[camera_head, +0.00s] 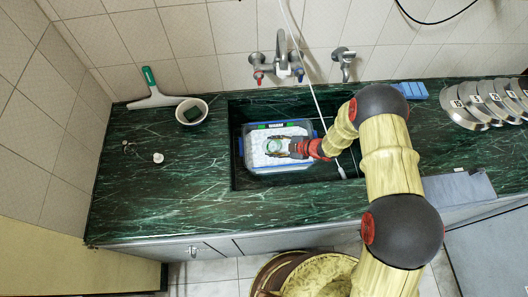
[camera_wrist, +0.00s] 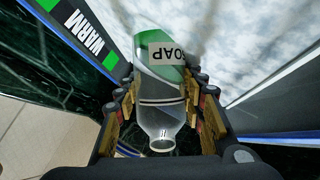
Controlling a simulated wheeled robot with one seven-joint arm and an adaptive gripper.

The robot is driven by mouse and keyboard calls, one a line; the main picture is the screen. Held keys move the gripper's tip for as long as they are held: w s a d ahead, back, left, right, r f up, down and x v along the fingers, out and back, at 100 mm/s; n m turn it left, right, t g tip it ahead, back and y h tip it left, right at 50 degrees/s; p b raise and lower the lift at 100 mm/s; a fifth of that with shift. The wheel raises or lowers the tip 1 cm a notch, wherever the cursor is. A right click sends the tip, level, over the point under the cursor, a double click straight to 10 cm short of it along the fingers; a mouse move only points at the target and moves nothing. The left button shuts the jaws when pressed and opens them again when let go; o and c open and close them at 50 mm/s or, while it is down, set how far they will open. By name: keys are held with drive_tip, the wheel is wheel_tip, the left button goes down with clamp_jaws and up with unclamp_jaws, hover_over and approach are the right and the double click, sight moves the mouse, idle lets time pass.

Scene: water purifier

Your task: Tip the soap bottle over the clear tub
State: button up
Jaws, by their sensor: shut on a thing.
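The soap bottle (camera_wrist: 160,95) is clear with a green band and a "SOAP" label. My gripper (camera_wrist: 163,112) is shut on it, with fingers on both sides, in the wrist view. The bottle's narrow end is toward the camera in that view. In the head view my gripper (camera_head: 299,148) holds the bottle (camera_head: 275,146) above the clear tub (camera_head: 279,169), which has a blue rim and stands in the sink. The tub holds something whitish. The bottle appears tilted or lying over; I cannot tell whether anything flows from it.
The tub stands in a sink recess (camera_head: 237,180) in the dark green counter (camera_head: 150,205). A faucet (camera_head: 281,62) is behind it. A white bowl (camera_head: 191,111), a squeegee (camera_head: 152,92) and metal lids (camera_head: 480,105) stand aside. The counter's left front is mostly clear.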

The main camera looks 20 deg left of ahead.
sight(275, 141)
drive_tip(key=shift+w+r+g+p, duration=0.2)
drive_tip(key=shift+r+g+p, duration=0.1)
drive_tip(key=shift+r+p, duration=0.2)
drive_tip(key=shift+w+d+r+m+g+y+p, duration=0.1)
drive_tip(key=shift+w+r+m+g+y+p, duration=0.15)
drive_tip(key=shift+r+m+g+p, duration=0.25)
drive_tip(key=shift+w+r+m+g+y+p, duration=0.2)
drive_tip(key=shift+r+m+p, duration=0.1)
drive_tip(key=shift+r+p, duration=0.25)
drive_tip(key=shift+w+d+r+m+g+y+b, duration=0.1)
drive_tip(key=shift+w+r+m+g+y+b, duration=0.15)
drive_tip(key=shift+r+m+g, duration=0.35)
drive_tip(key=shift+w+d+r+m+g+y+b, duration=0.15)
drive_tip(key=shift+r+m+g+y, duration=0.15)
drive_tip(key=shift+r+m+g, duration=0.35)
drive_tip(key=shift+a, duration=0.15)
wheel_tip(275, 141, up, 6)
drive_tip(key=p, duration=0.4)
drive_tip(key=shift+f, duration=0.1)
